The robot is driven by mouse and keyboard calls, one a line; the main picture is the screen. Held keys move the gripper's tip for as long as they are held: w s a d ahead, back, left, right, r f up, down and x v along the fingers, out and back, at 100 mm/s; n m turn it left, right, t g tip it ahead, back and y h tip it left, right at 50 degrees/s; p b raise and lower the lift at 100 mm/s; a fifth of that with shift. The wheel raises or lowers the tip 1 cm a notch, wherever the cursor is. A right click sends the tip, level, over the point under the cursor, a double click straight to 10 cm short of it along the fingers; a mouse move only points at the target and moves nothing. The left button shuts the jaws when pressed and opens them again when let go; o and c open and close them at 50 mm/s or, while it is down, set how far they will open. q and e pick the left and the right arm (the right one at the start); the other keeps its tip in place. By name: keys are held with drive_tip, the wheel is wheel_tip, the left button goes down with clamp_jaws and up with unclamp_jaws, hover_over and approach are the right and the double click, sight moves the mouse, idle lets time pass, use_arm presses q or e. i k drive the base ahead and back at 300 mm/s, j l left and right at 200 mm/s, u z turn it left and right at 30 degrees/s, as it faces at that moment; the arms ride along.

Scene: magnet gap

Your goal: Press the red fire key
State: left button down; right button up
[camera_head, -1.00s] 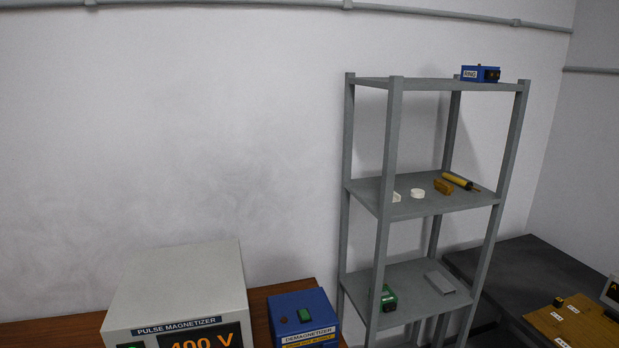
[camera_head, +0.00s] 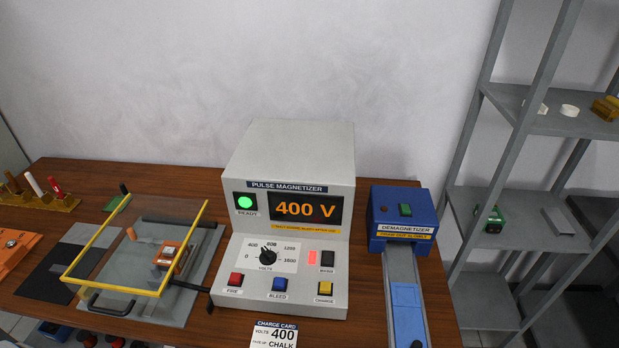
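The red fire key (camera_head: 235,280) is on the lower left of the sloped front panel of the grey pulse magnetizer (camera_head: 290,160), above a label reading FIRE. A blue BLEED key (camera_head: 279,284) and a yellow CHARGE key (camera_head: 325,288) sit to its right. The magnetizer's display (camera_head: 305,208) reads 400 V, and the READY lamp (camera_head: 245,203) glows green. A black volts dial (camera_head: 268,256) is on the panel. Neither of my grippers shows in the head view.
A yellow-framed clear guard (camera_head: 190,236) stands over a grey plate left of the magnetizer, with an orange block (camera_head: 168,256) under it. The blue demagnetizer (camera_head: 400,205) is to the right. A charge card (camera_head: 274,335) lies in front. A grey shelf (camera_head: 500,205) stands at far right.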

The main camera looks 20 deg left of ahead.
sight(235, 277)
drive_tip(key=u, duration=1.25)
